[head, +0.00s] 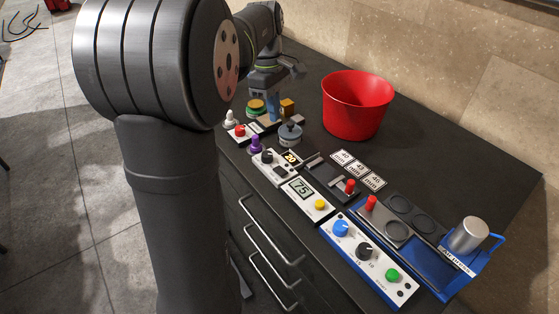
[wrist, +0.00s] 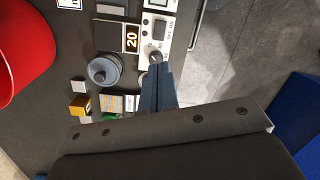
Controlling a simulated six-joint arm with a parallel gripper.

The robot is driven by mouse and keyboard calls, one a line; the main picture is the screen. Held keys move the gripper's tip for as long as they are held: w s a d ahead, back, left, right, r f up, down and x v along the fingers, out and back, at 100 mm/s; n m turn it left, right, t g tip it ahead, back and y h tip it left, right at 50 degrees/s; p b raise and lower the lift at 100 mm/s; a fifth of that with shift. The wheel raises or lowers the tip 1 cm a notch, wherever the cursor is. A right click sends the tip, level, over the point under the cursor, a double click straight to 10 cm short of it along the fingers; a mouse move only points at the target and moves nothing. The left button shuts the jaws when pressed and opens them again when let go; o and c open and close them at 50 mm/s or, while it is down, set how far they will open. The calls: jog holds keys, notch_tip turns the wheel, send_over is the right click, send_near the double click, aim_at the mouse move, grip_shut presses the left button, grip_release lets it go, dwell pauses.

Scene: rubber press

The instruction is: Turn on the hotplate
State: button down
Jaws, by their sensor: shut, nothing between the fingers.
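A white control panel (head: 275,168) with a small display reading 20 (head: 291,158) stands near the front edge of the dark table; it seems to be the hotplate's, but I cannot read a name. In the wrist view the knob (wrist: 155,57) and a dark rocker switch (wrist: 160,27) marked off and on show beside the display (wrist: 131,38). I cannot tell the switch's position. My gripper (head: 271,119) is shut and empty, its blue fingers pointing down left of the panel. In the wrist view its fingertips (wrist: 156,72) appear close to the knob; contact is unclear.
A purple knobbed piece (head: 256,144) and a grey lidded pot (head: 290,134) stand close by. A red bucket (head: 357,104) stands behind. To the right are a panel reading 75 (head: 302,188) and a blue press (head: 365,245). My arm hides much of the left.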

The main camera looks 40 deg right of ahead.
aim_at(283, 173)
jog(key=n, duration=0.4)
jog(key=s+f+n, duration=0.1)
jog(key=n, duration=0.3)
jog(key=f+n, duration=0.1)
jog(key=n, duration=0.4)
jog(key=shift+s, duration=0.2)
jog(key=shift+f, duration=0.1)
jog(key=f, duration=0.4)
jog(key=s+f, duration=0.1)
jog(key=f, duration=0.4)
jog(key=s+f, duration=0.1)
jog(key=f, duration=0.3)
jog(key=shift+s+f, duration=0.1)
jog(key=shift+f, duration=0.2)
jog(key=shift+s+f, duration=0.15)
jog(key=shift+f, duration=0.1)
jog(key=shift+w, duration=0.2)
